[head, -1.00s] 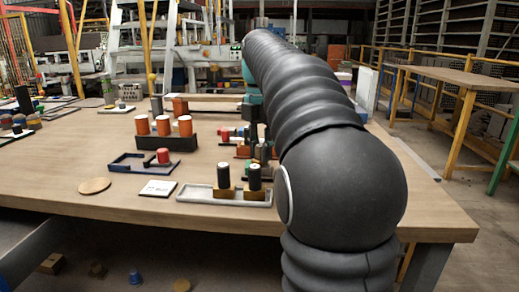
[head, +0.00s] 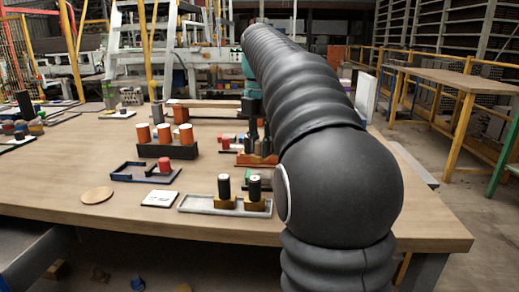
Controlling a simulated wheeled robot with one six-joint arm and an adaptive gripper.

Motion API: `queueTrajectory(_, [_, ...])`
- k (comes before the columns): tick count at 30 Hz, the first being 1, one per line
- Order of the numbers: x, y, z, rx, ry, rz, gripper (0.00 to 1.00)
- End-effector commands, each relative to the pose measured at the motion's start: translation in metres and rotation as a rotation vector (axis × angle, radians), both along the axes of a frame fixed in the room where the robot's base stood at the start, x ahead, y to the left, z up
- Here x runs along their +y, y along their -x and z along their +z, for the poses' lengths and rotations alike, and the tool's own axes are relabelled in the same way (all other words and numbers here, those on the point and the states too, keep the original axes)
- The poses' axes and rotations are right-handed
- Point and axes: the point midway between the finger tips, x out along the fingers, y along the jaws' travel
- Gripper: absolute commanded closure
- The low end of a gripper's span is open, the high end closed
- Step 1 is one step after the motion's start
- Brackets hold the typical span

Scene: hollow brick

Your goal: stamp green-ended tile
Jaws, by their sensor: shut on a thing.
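My gripper (head: 254,132) is small and dark at the far end of my arm, over the back-right part of the table, partly hidden by the arm. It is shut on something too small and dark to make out. Two black-handled stamps (head: 224,188) with brown bases stand in a grey tray (head: 198,206) near the front edge. A white tile (head: 160,198) with a dark mark lies flat left of that tray. I cannot make out a green end on any tile.
A blue-edged tray (head: 128,175) with a red cylinder (head: 165,164) lies behind the white tile. A black rack (head: 168,152) holds three orange-and-white cylinders. A round wooden disc (head: 97,195) lies at left. An orange-brown piece (head: 250,160) lies below my gripper.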

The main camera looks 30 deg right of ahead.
Motion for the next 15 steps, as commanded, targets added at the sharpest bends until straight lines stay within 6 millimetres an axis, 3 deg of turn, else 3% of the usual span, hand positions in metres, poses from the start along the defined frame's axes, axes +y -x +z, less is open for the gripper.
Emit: queueTrajectory(15, [0.0, 0.0, 0.031, -0.001, 0.001, 0.0, 0.98])
